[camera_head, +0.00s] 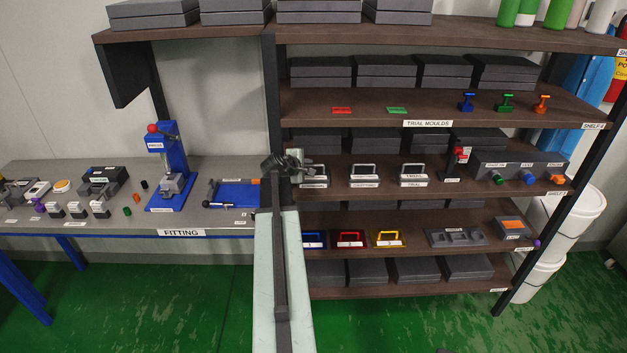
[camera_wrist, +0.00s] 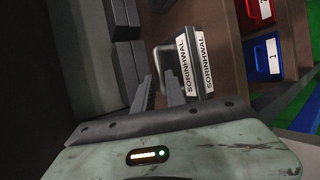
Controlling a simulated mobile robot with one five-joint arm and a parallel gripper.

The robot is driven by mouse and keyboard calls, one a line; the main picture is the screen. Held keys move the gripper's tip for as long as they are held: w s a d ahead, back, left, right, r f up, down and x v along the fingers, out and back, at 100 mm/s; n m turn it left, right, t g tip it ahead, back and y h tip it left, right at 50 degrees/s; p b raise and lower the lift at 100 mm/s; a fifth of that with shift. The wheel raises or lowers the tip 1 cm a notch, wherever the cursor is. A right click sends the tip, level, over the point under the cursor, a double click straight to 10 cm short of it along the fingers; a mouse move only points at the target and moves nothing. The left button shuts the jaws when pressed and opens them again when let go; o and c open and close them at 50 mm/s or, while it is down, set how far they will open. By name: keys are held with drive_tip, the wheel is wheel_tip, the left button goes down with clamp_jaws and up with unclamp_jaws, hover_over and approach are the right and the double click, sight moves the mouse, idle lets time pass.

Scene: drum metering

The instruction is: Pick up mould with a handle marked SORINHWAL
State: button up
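The mould with a handle, its white label appearing to read SORINHWAL, fills the upper middle of the wrist view (camera_wrist: 196,68). Its grey loop handle (camera_wrist: 158,62) points toward my gripper. In the head view the mould (camera_head: 315,182) is the leftmost of a row of handled moulds on the middle shelf, partly hidden behind my gripper (camera_head: 292,163). In the wrist view my gripper (camera_wrist: 159,92) has its two dark fingers apart, with a gap between them. The fingertips are close to the handle; whether they touch it I cannot tell.
Two similar handled moulds, (camera_head: 364,182) and (camera_head: 413,181), stand to the right on the same shelf. A shelf upright (camera_head: 271,100) is just left of my gripper. Coloured moulds, including a blue one (camera_head: 314,240), sit on the shelf below. Grey boxes (camera_wrist: 125,55) stand behind the mould.

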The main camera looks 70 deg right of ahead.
sight(313, 165)
drive_tip(key=b+x, duration=0.2)
drive_tip(key=x, duration=0.3)
drive_tip(key=shift+s+d+b, duration=0.1)
drive_tip(key=shift+s+b, duration=0.05)
drive_tip(key=shift+b, duration=0.15)
drive_tip(key=shift+r, duration=0.1)
clamp_jaws()
idle(0.9)
